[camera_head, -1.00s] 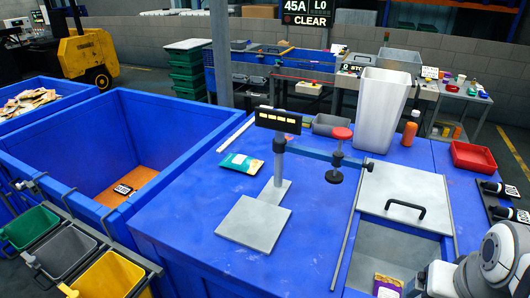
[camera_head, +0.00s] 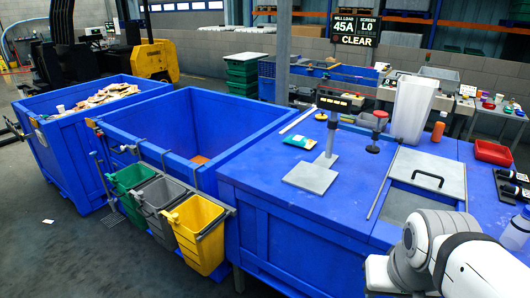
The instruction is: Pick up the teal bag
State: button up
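The teal bag (camera_head: 299,142) is a small teal and white pouch. It lies flat on the blue worktop (camera_head: 260,165), left of the grey scale's post. Nothing covers it. Only my white and grey arm shows, at the lower right, well to the right of the bag and nearer the camera. My gripper is not in view, so I cannot see its fingers or whether it holds anything.
A scale with a grey plate (camera_head: 310,178) and upright post stands right of the bag. A red-topped clamp, a white bin (camera_head: 412,108) and a handled lid (camera_head: 430,168) are further right. A deep blue crate (camera_head: 150,118) adjoins the worktop's left side.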

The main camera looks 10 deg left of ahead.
aim_at(304, 142)
jog(key=u, duration=1.1)
jog(key=i, duration=1.25)
jog(key=z, duration=0.6)
jog(key=i, duration=0.8)
jog(key=z, duration=0.55)
